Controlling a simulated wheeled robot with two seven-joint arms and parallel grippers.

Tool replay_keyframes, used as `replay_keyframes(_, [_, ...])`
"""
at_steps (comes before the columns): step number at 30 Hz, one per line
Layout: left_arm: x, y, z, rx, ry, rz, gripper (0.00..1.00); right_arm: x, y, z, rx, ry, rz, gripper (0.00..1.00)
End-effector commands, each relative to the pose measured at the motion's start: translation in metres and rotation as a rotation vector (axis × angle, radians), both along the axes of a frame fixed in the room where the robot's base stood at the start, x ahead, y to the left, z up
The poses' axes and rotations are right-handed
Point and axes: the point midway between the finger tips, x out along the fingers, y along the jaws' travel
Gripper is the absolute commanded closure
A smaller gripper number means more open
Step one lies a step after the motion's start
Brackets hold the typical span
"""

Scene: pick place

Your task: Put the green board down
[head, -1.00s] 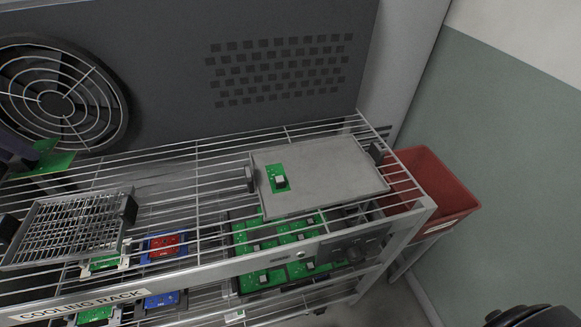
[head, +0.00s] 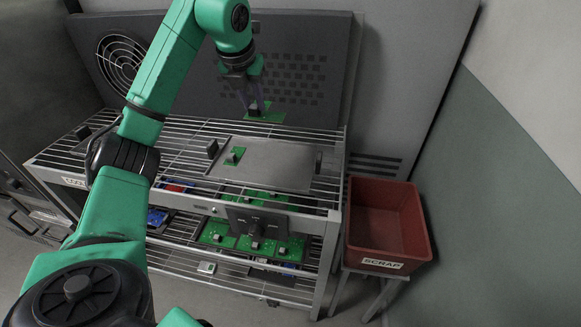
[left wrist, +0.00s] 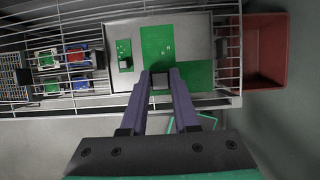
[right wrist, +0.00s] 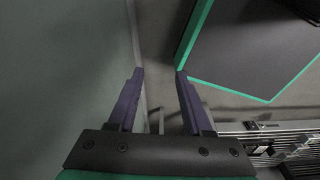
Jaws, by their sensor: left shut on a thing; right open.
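The green board (head: 265,116) is held in the air by my left gripper (head: 257,104), in front of the grey vented panel and above the back of the rack in the head view. In the left wrist view the green board (left wrist: 157,42) reaches out past the shut fingertips, with the flat grey tray (left wrist: 199,25) behind it. That tray (head: 281,163) lies on the rack's top shelf and bears a smaller green board (head: 235,156) at its left end. My right gripper (right wrist: 160,73) is open and empty in the right wrist view.
A wire rack (head: 190,141) spans the middle, with several green boards (head: 257,247) and red and blue parts on lower levels. A red scrap bin (head: 377,258) stands to its right. The tray's middle and right look bare in the head view.

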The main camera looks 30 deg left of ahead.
Motion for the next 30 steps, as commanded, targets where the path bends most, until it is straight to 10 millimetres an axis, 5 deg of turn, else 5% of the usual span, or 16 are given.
replay_keyframes(12, [-0.002, 0.001, -0.132, 0.000, 0.007, -0.001, 1.00, 0.004, 0.017, -0.002, 0.024, -0.008, 0.002, 0.50])
replay_keyframes(22, [-0.001, 0.002, -0.188, -0.001, 0.004, -0.001, 1.00, 0.004, 0.005, 0.008, 0.007, -0.008, -0.004, 0.50])
replay_keyframes(30, [0.000, 0.002, -0.192, 0.000, 0.000, -0.001, 1.00, 0.004, 0.005, 0.006, 0.008, -0.007, -0.003, 0.50])
